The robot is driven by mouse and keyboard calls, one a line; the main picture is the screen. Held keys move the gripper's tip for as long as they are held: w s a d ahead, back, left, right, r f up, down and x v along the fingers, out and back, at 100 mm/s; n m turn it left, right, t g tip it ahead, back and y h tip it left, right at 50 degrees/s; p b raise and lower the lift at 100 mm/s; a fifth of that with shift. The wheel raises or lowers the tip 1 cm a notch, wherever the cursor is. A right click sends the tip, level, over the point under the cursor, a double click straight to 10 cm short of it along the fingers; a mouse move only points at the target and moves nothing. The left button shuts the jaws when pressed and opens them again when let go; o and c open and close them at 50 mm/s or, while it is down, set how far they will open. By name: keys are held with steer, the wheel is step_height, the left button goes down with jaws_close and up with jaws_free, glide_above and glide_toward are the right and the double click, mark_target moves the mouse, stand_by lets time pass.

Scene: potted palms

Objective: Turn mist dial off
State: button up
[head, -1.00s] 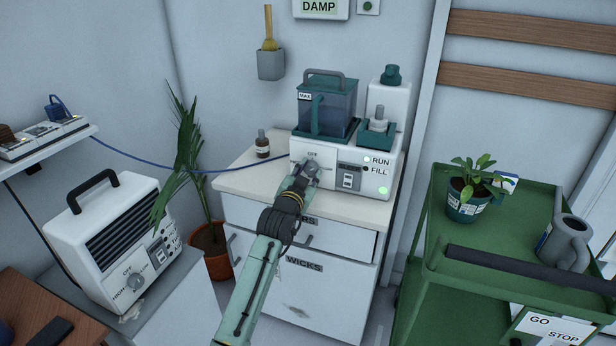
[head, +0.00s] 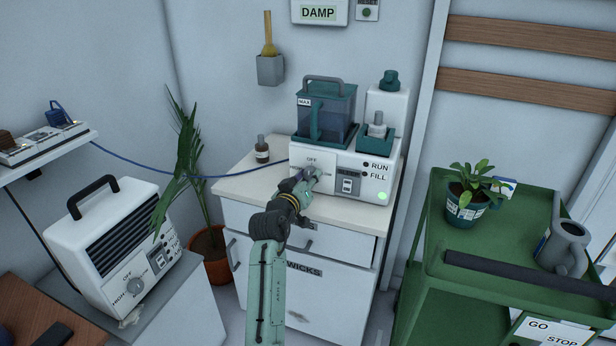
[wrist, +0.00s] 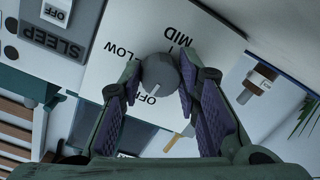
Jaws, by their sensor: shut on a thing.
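The grey mist dial (wrist: 160,76) sits on the white front of the humidifier (head: 366,184), which stands on the white cabinet. My gripper (wrist: 162,82) is shut on the dial, with one finger on each side of it. In the wrist view, the dial's pale mark points toward the OFF label (wrist: 147,99); LOW and MID show farther round. In the head view, my gripper (head: 311,178) covers part of the dial and its labels. The RUN lamp (head: 367,164) is dark, and a green lamp (head: 383,196) is lit.
A small brown bottle (head: 262,151) stands on the cabinet top (head: 250,184) left of the humidifier. A white heater (head: 112,245) with its own dial is at left, beside a potted palm (head: 187,165). A green cart (head: 500,235) stands at right.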

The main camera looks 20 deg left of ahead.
steer(key=shift+n, duration=0.5)
steer(key=o, duration=1.2)
steer(key=shift+c, duration=0.2)
steer(key=s+r, duration=0.1)
steer(key=s, duration=1.1)
steer(key=shift+a, duration=0.2)
steer(key=shift+r, duration=0.15)
